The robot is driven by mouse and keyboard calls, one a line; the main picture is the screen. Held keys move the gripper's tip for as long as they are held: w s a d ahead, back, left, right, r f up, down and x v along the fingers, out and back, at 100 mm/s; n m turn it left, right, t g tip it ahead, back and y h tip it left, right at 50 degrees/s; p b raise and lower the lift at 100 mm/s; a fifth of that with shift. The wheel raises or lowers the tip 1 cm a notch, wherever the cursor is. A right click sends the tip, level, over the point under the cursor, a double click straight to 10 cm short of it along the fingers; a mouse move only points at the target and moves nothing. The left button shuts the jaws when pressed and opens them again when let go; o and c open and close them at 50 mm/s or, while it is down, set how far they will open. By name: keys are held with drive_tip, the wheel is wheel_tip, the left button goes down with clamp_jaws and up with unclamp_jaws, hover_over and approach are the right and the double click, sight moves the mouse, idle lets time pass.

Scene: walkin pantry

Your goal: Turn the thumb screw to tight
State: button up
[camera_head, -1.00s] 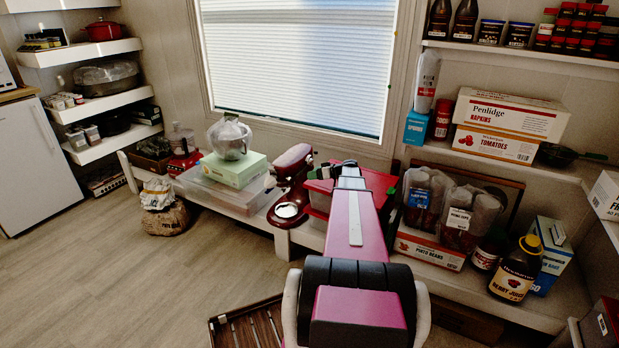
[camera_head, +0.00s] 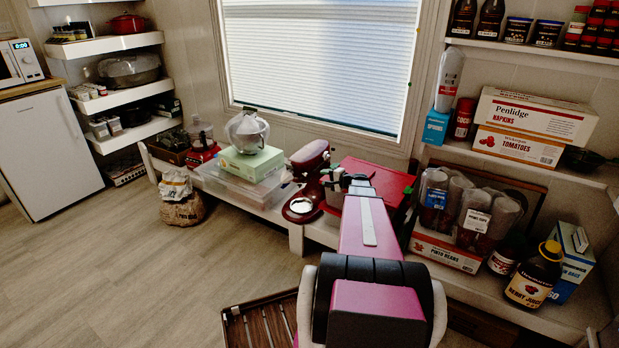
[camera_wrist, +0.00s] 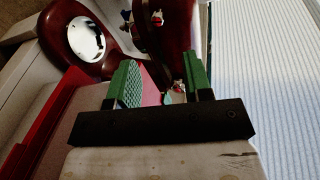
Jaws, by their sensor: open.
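A dark red stand mixer (camera_head: 311,154) stands on the low shelf under the window, its silver round plate (camera_head: 300,206) on the base. In the wrist view, its red body (camera_wrist: 180,40) rises ahead of my gripper (camera_wrist: 160,62), and the plate (camera_wrist: 86,38) is at upper left. My gripper's green-padded fingers are apart, pointing toward the mixer. A small metal and red part (camera_wrist: 157,18) shows on the mixer body; another small pale and red detail lies low between the fingers. I cannot tell which is the thumb screw. In the head view my gripper (camera_head: 346,180) is right of the mixer.
A red-lidded box (camera_head: 383,178) stands close to the right of my gripper. Bottles and cartons fill the right shelves. A wooden slatted rack (camera_head: 262,325) lies on the floor.

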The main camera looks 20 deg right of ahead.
sight(305, 175)
drive_tip(key=w+a+f+m+h, duration=0.1)
drive_tip(key=w+a+f+m, duration=0.2)
drive_tip(key=w+a+m, duration=0.2)
drive_tip(key=w+m, duration=0.1)
drive_tip(key=w, duration=0.2)
drive_tip(key=shift+w+m+t, duration=0.2)
drive_tip(key=shift+m+t, duration=0.2)
idle(0.3)
clamp_jaws()
